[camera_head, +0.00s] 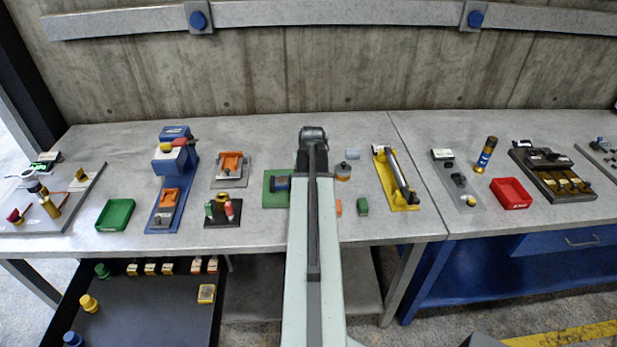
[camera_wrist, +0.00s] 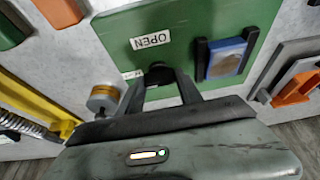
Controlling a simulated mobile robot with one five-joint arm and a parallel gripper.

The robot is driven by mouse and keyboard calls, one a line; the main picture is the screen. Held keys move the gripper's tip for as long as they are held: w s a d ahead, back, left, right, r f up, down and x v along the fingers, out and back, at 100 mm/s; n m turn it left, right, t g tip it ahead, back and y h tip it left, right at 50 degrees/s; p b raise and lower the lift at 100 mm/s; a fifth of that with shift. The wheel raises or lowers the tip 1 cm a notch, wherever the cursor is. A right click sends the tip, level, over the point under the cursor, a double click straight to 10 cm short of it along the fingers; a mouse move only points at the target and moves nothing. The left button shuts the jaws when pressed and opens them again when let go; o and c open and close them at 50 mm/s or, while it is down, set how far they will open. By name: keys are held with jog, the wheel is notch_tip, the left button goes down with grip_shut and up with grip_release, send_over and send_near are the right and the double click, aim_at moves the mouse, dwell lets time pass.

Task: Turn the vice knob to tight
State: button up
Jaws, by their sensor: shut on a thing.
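The green vice plate (camera_wrist: 110,30) fills the upper middle of the wrist view. A dark knob (camera_wrist: 157,71) sits below the OPEN label. My gripper (camera_wrist: 159,80) is shut on this knob, one finger on each side. The knob's pointer and exact setting cannot be made out. To the right on the plate, black jaws stand around a blue block (camera_wrist: 226,58). In the head view my arm hides the knob and gripper; the plate's left part (camera_head: 270,201) shows.
An orange part in a grey holder (camera_wrist: 295,90) is at the right. A red tray (camera_head: 511,193) stands farther right on the bench.

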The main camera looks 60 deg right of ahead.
jog(key=shift+s, duration=0.15)
jog(key=o, duration=1.4)
jog(key=p+v, duration=0.7)
jog(key=shift+r, duration=0.4)
